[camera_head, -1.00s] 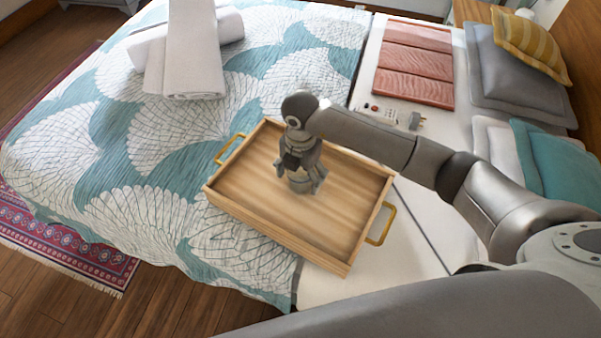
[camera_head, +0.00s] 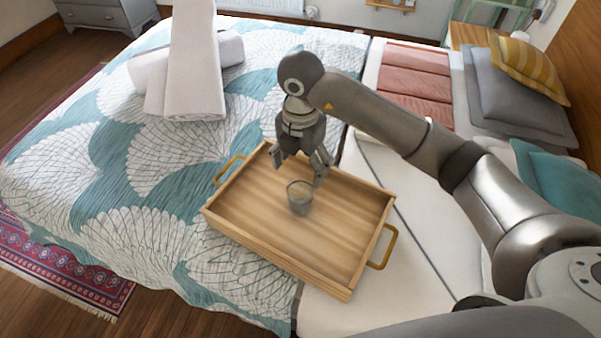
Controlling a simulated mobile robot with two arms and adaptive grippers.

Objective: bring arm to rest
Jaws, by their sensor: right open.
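My right arm comes in from the right over the bed. Its gripper (camera_head: 298,170) points down with its fingers spread, open and empty, above a wooden tray (camera_head: 245,226). A small clear glass cup (camera_head: 300,198) stands upright in the tray near its middle. The fingertips are just above and behind the cup, with no visible contact. My left gripper is not in view.
The tray with brass handles (camera_head: 383,247) lies on a bed with a teal and white patterned cover (camera_head: 150,160). White rolled towels (camera_head: 190,70) lie at the upper left. Pink folded cloth (camera_head: 415,85) and pillows (camera_head: 520,85) lie at the upper right.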

